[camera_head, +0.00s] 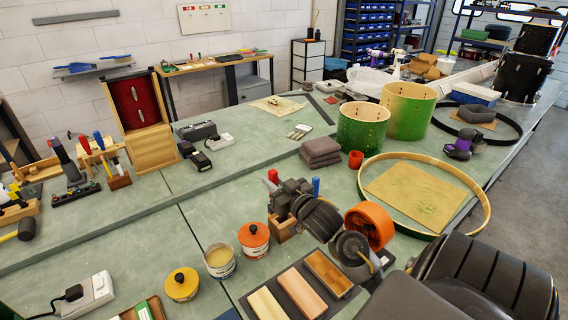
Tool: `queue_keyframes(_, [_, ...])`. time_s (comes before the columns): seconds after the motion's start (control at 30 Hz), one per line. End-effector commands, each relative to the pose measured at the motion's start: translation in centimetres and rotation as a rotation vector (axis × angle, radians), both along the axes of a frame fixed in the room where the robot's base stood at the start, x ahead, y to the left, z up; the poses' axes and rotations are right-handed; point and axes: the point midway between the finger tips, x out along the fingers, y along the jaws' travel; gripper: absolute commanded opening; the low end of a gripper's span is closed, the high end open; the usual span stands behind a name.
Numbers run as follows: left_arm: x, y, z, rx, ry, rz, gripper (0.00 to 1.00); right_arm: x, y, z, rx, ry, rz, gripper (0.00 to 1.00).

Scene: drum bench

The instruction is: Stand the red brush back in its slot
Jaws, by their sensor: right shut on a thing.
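My right gripper (284,198) comes in from the lower right and is shut on the red brush (273,176), whose red handle top shows just left of the jaws. The lower part of the brush is hidden by the gripper. A wooden brush block (284,230) stands on the bench directly below the gripper. A blue handle (316,186) sticks up just right of the gripper. The slots of the block are hidden, so I cannot tell whether the brush is in one. My left gripper is not in view.
An orange-lidded can (253,238), an open can (219,260) and a yellow-lidded pot (182,284) stand left of the block. A tray of flat blocks (298,292) lies in front. A wooden hoop (466,178) and folded cloths (320,151) lie behind.

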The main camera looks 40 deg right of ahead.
Motion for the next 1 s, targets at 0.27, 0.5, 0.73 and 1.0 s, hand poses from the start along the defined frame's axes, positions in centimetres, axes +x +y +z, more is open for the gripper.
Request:
queue_keyframes(0.27, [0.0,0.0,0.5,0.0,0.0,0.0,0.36,0.6,-4.3,2.3,0.012,-0.011,-0.028,0.1])
queue_keyframes(0.5, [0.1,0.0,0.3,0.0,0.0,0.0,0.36,0.6,-4.5,2.1,0.014,-0.012,-0.029,0.1])
queue_keyframes(0.73, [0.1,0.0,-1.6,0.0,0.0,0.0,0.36,0.6,-4.5,0.5,0.013,-0.012,-0.028,0.1])
queue_keyframes(1.0, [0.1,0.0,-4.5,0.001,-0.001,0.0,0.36,0.6,-4.5,-2.0,0.013,-0.011,-0.028,0.1])
